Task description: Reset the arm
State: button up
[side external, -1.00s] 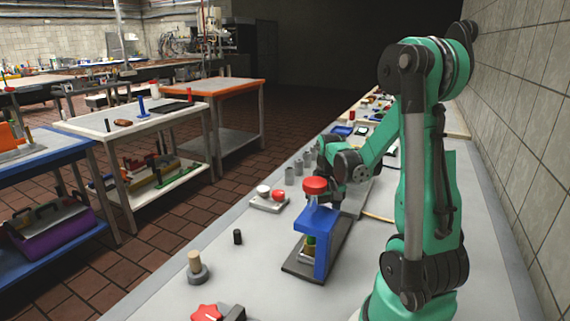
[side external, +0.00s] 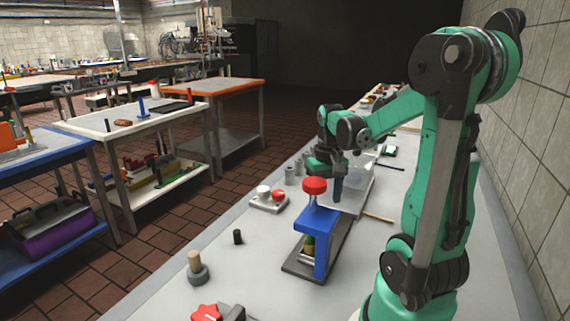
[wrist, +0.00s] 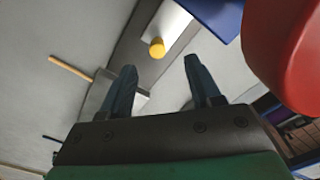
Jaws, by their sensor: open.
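My green arm's gripper (side external: 326,190) is raised over the workbench (side external: 265,225), behind the red knob (side external: 314,186) of a blue press (side external: 322,252). In the wrist view my gripper (wrist: 160,67) has its two dark fingers spread apart with nothing between them. The red knob fills the right side there (wrist: 290,50), beside the gripper, not between the fingers. Part of the blue press shows at the top (wrist: 215,15). A small yellow round piece (wrist: 157,48) lies beyond the fingertips.
Left of the press stand a plate with a white and a red button (side external: 268,202), a black peg (side external: 238,237), and a wooden peg in a grey base (side external: 196,268). A red star knob (side external: 206,312) is at the front. A thin wooden stick (side external: 377,216) lies right of the press.

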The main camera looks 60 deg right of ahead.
jog(key=shift+d+r+h, duration=0.2)
jog(key=shift+h, duration=0.1)
notch_tip(320, 180, up, 4)
jog(key=w+r+n+t+h, duration=0.1)
jog(key=w+n+h, duration=0.2)
jog(key=n+h, duration=0.15)
jog(key=w+a+n+t+y, duration=0.2)
jog(key=a+t, duration=0.1)
jog(key=a, duration=0.7)
jog(key=w+a+f+n+t+y, duration=0.1)
jog(key=w+a+n+t+y, duration=0.1)
jog(key=a, duration=0.9)
jog(key=shift+w+a+f+t+y, duration=0.25)
jog(key=shift+f+t+y, duration=0.05)
jog(key=shift+t+y, duration=0.3)
jog(key=shift+n, duration=0.25)
